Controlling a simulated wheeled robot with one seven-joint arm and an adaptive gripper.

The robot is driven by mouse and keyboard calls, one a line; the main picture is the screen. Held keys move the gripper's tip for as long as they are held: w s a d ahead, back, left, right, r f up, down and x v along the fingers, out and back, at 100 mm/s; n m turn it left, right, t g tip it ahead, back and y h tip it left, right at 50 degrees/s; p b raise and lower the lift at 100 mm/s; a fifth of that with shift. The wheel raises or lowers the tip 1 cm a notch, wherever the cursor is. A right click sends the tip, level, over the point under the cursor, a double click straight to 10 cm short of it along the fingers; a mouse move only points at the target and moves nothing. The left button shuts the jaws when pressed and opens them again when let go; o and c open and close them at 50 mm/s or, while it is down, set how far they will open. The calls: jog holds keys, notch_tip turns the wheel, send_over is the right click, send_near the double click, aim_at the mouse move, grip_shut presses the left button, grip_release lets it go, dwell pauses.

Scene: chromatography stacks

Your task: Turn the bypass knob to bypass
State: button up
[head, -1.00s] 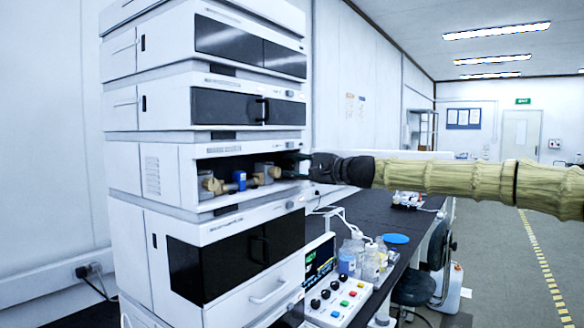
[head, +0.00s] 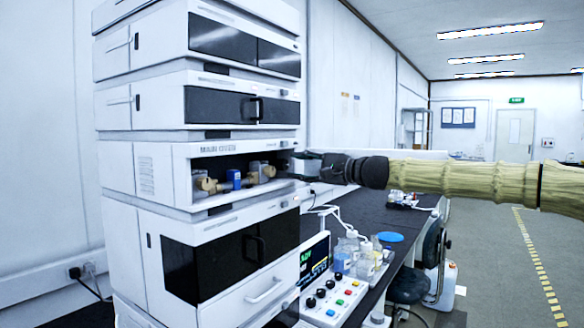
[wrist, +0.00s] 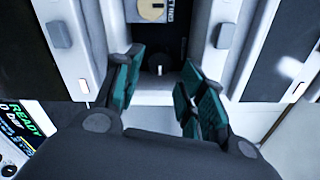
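In the wrist view a small dark knob with a white pointer mark (wrist: 160,66) sits on a black panel strip, its mark roughly upright. I cannot read a label that names it as the bypass knob. My gripper (wrist: 158,84) is open, with one teal-padded finger on each side of the knob and visible space between. In the head view my gripper (head: 293,164) is at the right end of the open bay in the white instrument stack (head: 120,165); the knob cannot be made out there.
The bay holds a blue fitting (head: 233,178) and beige fittings (head: 208,184). Below the arm stand a control box with coloured buttons (head: 325,303), bottles (head: 345,258) and a blue disc (head: 391,237) on the dark bench. The floor (head: 480,250) at right is clear.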

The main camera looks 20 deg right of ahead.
jog(key=v, duration=0.7)
jog(key=shift+s+d+f, duration=0.1)
dwell(0.5)
